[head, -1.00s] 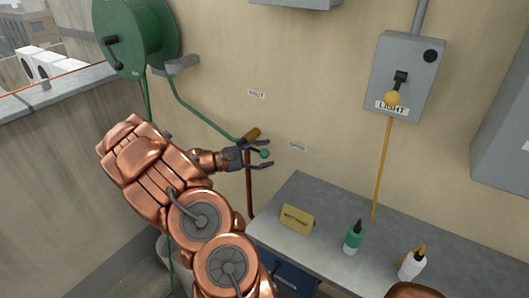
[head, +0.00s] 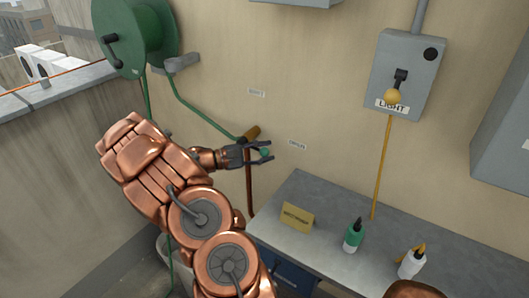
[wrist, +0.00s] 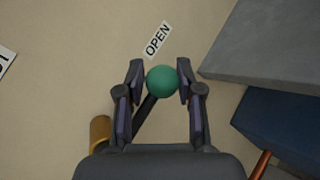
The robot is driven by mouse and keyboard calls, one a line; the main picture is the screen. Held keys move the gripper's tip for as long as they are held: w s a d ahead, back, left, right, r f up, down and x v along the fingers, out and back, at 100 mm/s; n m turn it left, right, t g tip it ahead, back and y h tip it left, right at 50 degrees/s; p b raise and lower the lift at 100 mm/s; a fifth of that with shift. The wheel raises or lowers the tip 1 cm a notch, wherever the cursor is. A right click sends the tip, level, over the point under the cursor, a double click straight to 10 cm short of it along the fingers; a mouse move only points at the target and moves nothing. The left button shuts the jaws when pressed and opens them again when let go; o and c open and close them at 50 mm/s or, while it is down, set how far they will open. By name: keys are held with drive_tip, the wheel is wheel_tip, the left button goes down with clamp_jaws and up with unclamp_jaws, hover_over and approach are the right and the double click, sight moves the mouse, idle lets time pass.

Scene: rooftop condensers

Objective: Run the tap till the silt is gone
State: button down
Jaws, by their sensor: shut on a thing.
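The tap has a brass body (head: 251,132) on the wall, with a dark lever (wrist: 147,108) ending in a round green knob (wrist: 162,81). My gripper (wrist: 161,80) is shut on this knob, with one finger on each side. In the head view, my gripper (head: 268,151) reaches the tap from the left. The lever's knob end lies close to the OPEN label (wrist: 157,39). The other label (head: 257,93) is higher up and to the left. No running water or silt is visible; part of the area below is hidden by my arm.
A green hose (head: 200,113) runs from the hose reel (head: 138,35) to the tap. A pale bucket (head: 163,245) stands partly behind my arm.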

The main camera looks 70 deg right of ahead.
drive_tip(key=shift+s+a+f, duration=0.1)
drive_tip(key=shift+s+f, duration=0.05)
drive_tip(key=shift+f, duration=0.05)
drive_tip(key=shift+r+n, duration=0.2)
drive_tip(key=shift+n, duration=0.1)
drive_tip(key=shift+r+n+g+h+b, duration=0.35)
drive_tip(key=shift+r+n+g+h, duration=0.05)
drive_tip(key=shift+r+n+g, duration=0.15)
drive_tip(key=c, duration=0.8)
unclamp_jaws()
drive_tip(key=shift+r, duration=0.1)
drive_tip(key=shift+w, duration=0.2)
drive_tip(key=shift+v, duration=5.9)
